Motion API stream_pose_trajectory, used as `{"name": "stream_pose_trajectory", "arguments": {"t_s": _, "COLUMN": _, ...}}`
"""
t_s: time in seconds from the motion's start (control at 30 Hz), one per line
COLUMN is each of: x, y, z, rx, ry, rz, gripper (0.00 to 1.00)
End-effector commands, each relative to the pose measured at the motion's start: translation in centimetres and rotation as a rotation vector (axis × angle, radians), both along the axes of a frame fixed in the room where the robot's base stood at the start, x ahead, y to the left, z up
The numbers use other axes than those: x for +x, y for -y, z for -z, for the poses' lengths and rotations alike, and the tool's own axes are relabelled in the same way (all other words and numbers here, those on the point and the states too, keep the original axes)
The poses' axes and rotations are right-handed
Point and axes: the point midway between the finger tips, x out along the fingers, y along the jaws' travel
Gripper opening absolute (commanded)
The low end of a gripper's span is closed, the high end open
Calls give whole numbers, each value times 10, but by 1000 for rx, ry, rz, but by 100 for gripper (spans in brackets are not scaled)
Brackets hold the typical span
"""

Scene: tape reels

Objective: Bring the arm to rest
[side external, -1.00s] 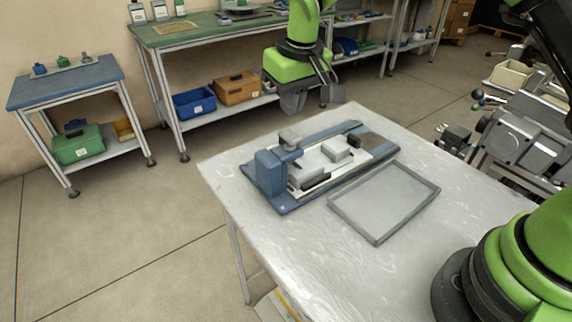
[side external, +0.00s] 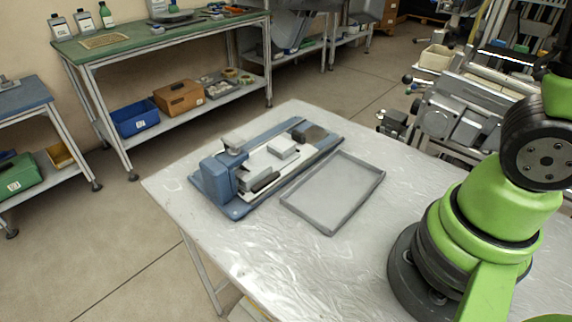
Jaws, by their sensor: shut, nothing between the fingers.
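My gripper is out of the picture in the side external view, so its fingers cannot be seen. My green and black arm stands at the right edge of the table (side external: 165,185), with its upper part cut off by the frame. A blue fixture (side external: 212,180) with a pale plate and grey blocks sits on the table, clear of my arm. An empty grey tray (side external: 335,190) lies beside it.
A green-topped bench (side external: 150,35) with a blue bin (side external: 135,118), a brown box (side external: 180,97) and small reels (side external: 230,73) stands behind. Grey machinery (side external: 455,115) is at the back right. The table's front is bare.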

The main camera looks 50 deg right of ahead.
Motion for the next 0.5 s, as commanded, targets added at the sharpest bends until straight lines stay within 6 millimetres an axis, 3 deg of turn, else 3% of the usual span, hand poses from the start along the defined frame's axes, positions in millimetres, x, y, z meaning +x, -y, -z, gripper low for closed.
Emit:
{"name": "stream_pose_trajectory", "arguments": {"t_s": 0.1, "x": -46, "y": 9, "z": -19, "rx": 48, "ry": 67, "rz": 50, "gripper": 0}}
{"name": "stream_pose_trajectory", "arguments": {"t_s": 0.3, "x": -113, "y": 15, "z": -22, "rx": 117, "ry": 160, "rz": 117, "gripper": 0}}
{"name": "stream_pose_trajectory", "arguments": {"t_s": 0.5, "x": -148, "y": 16, "z": -12, "rx": 159, "ry": 215, "rz": 157, "gripper": 0}}
